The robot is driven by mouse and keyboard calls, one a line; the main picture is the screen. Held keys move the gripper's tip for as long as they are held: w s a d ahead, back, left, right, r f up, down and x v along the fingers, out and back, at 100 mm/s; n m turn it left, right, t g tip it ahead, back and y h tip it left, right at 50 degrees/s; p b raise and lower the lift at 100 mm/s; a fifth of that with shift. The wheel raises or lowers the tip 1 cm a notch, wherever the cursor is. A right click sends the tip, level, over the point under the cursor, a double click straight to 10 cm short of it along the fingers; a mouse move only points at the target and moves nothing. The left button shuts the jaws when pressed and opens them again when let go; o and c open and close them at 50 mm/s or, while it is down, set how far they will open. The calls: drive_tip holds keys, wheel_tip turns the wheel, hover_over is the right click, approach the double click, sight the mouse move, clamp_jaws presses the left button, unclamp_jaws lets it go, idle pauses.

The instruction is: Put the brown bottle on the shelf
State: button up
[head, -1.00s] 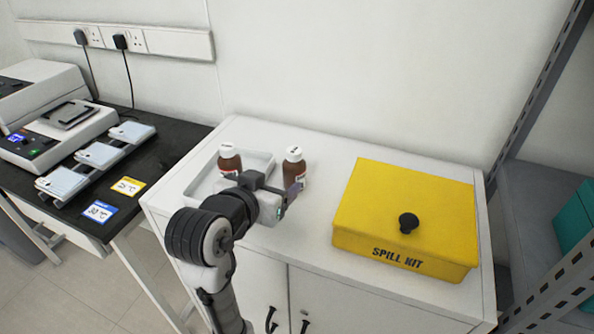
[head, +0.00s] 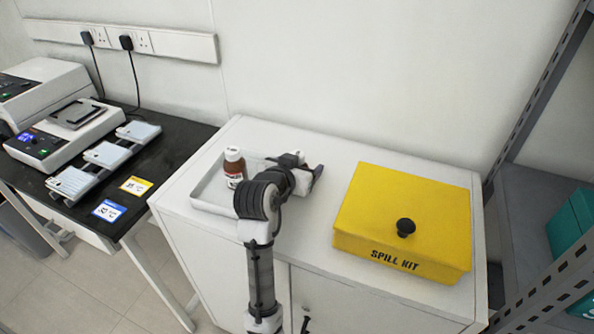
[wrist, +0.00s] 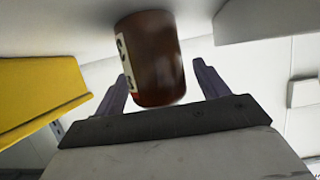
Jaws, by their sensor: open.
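One brown bottle (head: 234,170) with a white cap and pale label stands in the white tray (head: 204,207). In the wrist view, a brown bottle (wrist: 152,55) with a pale label strip lies between the two fingers of my gripper (wrist: 161,74). The fingers are apart, with gaps visible beside the bottle. In the head view my gripper (head: 312,176) is over the cabinet right of the tray, and my arm mostly hides the second bottle there. The grey metal shelf (head: 530,190) stands at the far right.
A yellow spill kit box (head: 440,215) with a black knob stands on the white cabinet (head: 330,225) to the right. A teal box (head: 572,220) sits on the shelf. Lab devices (head: 60,130) stand on the black bench at left.

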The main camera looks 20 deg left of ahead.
drive_tip(key=shift+c, duration=0.4)
drive_tip(key=c, duration=1.2)
drive_tip(key=shift+o, duration=0.2)
drive_tip(key=shift+r, duration=0.1)
